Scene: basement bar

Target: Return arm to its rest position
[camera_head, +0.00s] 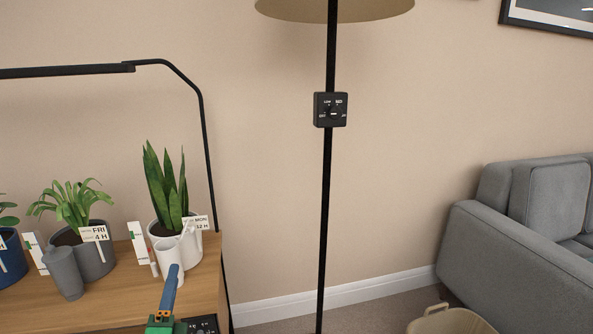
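At the lower edge of the head view, over the front of the wooden top, is a slim blue-grey piece with an orange and green base. I take it for part of my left gripper (170,290), but I cannot be sure. It points up toward a white cylinder (168,262) and overlaps its lower part in the picture; I cannot tell whether they touch. Two separate fingertips cannot be made out, so its opening does not show. No arm links are clearly visible. My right gripper and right arm are not in view.
Potted plants, including a snake plant (168,190), stand on the wooden top (212,268) with small cards. A black lamp frame (205,130) rises behind. A floor lamp with a switch box (331,110), a grey sofa (505,262) and a beige basket (450,322) are to the right.

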